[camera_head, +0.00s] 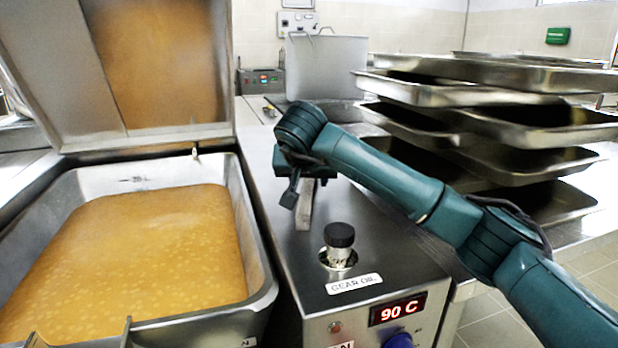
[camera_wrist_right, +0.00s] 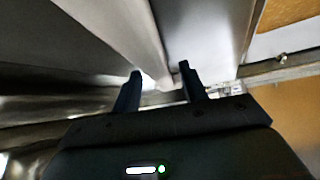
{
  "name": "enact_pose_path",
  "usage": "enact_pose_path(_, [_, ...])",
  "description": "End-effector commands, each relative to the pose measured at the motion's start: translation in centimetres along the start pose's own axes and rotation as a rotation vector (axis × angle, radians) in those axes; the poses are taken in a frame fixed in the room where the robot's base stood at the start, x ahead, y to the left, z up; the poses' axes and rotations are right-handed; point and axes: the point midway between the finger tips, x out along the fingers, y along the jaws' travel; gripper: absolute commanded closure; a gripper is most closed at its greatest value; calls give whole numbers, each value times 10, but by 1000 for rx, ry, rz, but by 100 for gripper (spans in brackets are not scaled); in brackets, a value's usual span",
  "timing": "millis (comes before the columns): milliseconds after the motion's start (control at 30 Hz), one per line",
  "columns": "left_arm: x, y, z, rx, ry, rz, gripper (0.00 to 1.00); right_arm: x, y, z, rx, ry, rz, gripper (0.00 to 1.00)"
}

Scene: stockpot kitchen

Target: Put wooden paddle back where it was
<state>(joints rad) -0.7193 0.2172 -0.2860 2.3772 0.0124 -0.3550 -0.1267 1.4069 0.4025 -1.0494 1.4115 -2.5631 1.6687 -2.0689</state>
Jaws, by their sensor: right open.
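The wooden paddle shows as a pale greyish bar (camera_head: 304,211) on the steel top of the control unit, just below my right gripper (camera_head: 302,188). In the right wrist view its long pale shaft (camera_wrist_right: 137,38) runs from the upper left to between the fingertips of my right gripper (camera_wrist_right: 160,82). The two fingers are apart, one on each side of the shaft's end. I cannot tell whether they touch it. The rest of the paddle is hidden by the gripper in the head view. My left gripper is out of view.
An open pan (camera_head: 258,292) of orange-brown soup is on the left, its lid (camera_head: 50,60) raised. A black-capped knob (camera_head: 339,236) stands near the paddle. Stacked steel trays (camera_head: 440,95) are close behind my right arm.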

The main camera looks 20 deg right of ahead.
Motion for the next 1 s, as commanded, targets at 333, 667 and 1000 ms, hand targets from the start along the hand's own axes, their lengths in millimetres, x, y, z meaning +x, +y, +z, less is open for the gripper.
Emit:
enact_pose_path(333, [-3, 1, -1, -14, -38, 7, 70, -50, -1, -4, -2, 5, -3, 57])
enact_pose_path(667, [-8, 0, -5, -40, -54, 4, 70, -110, 0, -3, -1, 2, -1, 57])
enact_pose_path(1000, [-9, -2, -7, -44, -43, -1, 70, -122, 0, -1, 0, -1, 1, 57])
